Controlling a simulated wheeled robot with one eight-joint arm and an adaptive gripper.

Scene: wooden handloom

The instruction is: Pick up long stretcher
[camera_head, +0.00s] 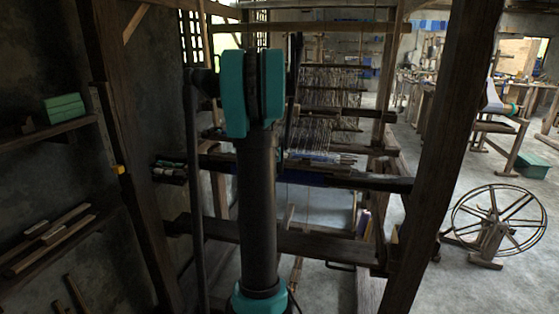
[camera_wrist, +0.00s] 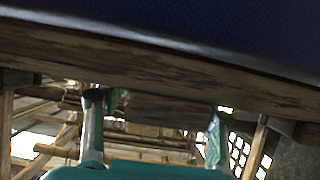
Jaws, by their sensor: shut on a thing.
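In the wrist view, my gripper (camera_wrist: 156,112) has its two fingers apart, with a dark wooden piece (camera_wrist: 165,110) between them. I take this piece to be the long stretcher, and the gripper is shut on it. Its ends are not clear, being dark and partly hidden. In the head view my arm stands in front of the loom, and the gripper and the held piece cannot be made out. The wooden loom frame (camera_head: 420,165) stands ahead, with warp threads (camera_head: 325,100) behind my arm.
A long wooden beam (camera_wrist: 150,62) with dark blue cloth (camera_wrist: 210,25) above it crosses close over the gripper. A lower loom beam (camera_head: 310,244) crosses ahead. A shelf (camera_head: 50,135) is at left. A spinning wheel (camera_head: 498,222) stands at right on open floor.

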